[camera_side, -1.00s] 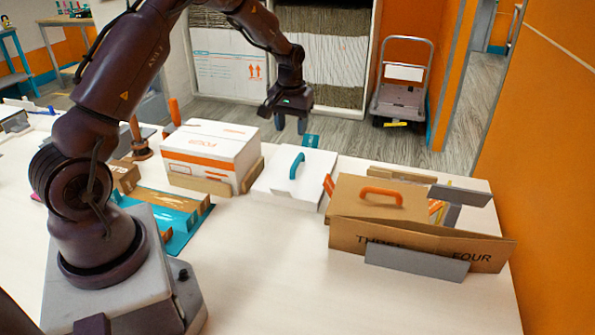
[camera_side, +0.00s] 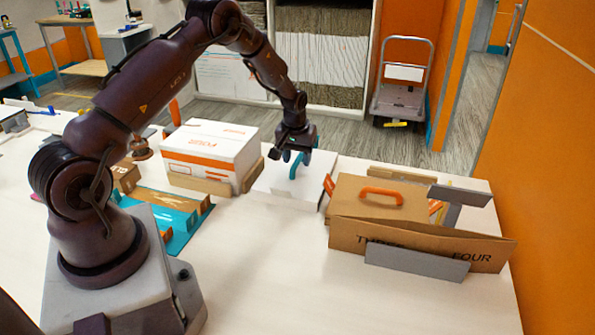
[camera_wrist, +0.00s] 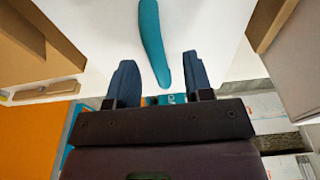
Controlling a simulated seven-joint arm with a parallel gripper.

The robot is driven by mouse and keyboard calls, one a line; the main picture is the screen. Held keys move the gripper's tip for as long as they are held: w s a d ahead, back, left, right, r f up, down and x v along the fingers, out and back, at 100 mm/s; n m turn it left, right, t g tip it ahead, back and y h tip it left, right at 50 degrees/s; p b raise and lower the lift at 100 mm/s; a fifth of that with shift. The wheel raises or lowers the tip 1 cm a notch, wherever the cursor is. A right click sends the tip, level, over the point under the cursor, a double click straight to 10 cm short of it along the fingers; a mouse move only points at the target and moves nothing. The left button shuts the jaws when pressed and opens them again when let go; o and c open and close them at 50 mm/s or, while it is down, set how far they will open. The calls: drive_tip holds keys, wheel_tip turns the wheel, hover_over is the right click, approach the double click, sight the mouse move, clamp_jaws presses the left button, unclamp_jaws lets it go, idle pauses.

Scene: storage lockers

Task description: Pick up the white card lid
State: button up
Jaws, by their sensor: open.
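The white card lid (camera_side: 270,181) lies on the table between the white-and-orange box and the brown card box. A teal handle (camera_side: 296,160) stands up from it. In the wrist view the white lid (camera_wrist: 100,22) fills the middle, with the teal handle (camera_wrist: 152,40) running from the top edge toward my fingers. My gripper (camera_side: 294,158) is just above the lid, at the handle. In the wrist view my gripper (camera_wrist: 160,72) is open, and the handle's near end shows between its two blue fingers. I cannot tell whether either finger touches the handle.
The white-and-orange box (camera_side: 208,152) stands close on the left. The brown card box (camera_side: 420,243), with a brown lid and orange handle (camera_side: 382,196), stands close on the right. Grey strips (camera_side: 415,263) lean there. The table front (camera_side: 270,270) is clear.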

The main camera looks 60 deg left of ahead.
drive_tip(key=shift+w+f, duration=0.1)
drive_tip(key=shift+f, duration=0.45)
clamp_jaws()
